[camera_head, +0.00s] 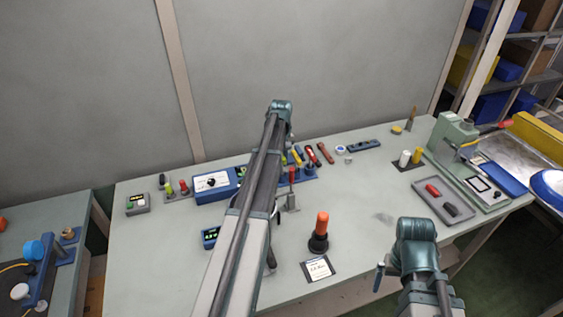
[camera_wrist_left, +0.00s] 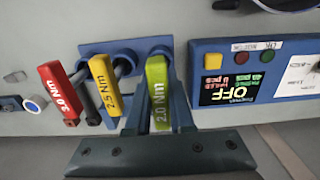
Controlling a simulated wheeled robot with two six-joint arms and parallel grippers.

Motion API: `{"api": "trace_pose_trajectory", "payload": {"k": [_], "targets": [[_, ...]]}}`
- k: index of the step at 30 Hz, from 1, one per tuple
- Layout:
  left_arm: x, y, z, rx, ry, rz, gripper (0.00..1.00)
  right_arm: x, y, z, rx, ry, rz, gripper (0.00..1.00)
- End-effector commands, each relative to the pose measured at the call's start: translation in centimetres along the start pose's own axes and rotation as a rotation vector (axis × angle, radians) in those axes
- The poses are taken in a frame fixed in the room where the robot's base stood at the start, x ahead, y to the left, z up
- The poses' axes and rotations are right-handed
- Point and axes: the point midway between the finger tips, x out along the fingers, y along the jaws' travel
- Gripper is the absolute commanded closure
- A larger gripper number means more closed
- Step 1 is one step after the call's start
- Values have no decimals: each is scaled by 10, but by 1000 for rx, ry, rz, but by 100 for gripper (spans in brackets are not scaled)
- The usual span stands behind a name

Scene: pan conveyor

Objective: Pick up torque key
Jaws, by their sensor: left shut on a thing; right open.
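The green 2.0 Nm torque key (camera_wrist_left: 157,90) stands at its blue rack in the left wrist view. My left gripper (camera_wrist_left: 160,115) is shut on it, with a dark blue finger on each side. A yellow 2.5 Nm key (camera_wrist_left: 105,85) and a red 3.0 Nm key (camera_wrist_left: 61,90) stand beside it. In the head view the yellow key (camera_head: 297,155) shows right of my left arm, which hides my left gripper. My right gripper (camera_head: 380,277) shows only in part beside its arm at the lower right; it is open and apart from the keys.
A blue box with a screen (camera_wrist_left: 240,92) stands close to the green key. An orange-handled tool (camera_head: 321,228) stands upright near the bench's front, by a white card (camera_head: 317,268). A grey tray (camera_head: 443,203) lies at the right. The bench (camera_head: 365,195) is clear between them.

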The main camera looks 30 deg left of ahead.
Motion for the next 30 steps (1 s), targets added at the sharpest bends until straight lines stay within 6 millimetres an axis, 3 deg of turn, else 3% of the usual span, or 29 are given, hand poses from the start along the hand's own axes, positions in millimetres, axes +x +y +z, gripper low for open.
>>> {"api": "trace_pose_trajectory", "payload": {"k": [1, 12, 24, 25, 28, 30], "targets": [[-15, 0, 0, 0, 0, 0, 100, -15, 1, 1, 0, 0, 0, 0], [-69, 0, 0, 0, 0, 0, 100, -68, 6, 4, -1, 0, 0, 0], [-74, 0, 0, 0, 0, 0, 100, -74, 7, 4, -1, 0, 0, 0], [-74, 0, 0, 0, 0, 0, 81, -74, 7, 4, -1, 0, 0, 0], [-74, 0, 0, 0, 0, 0, 99, -74, 7, 4, -1, 0, 0, 0], [-74, 0, 0, 0, 0, 0, 100, -74, 7, 4, -1, 0, 0, 0]]}}
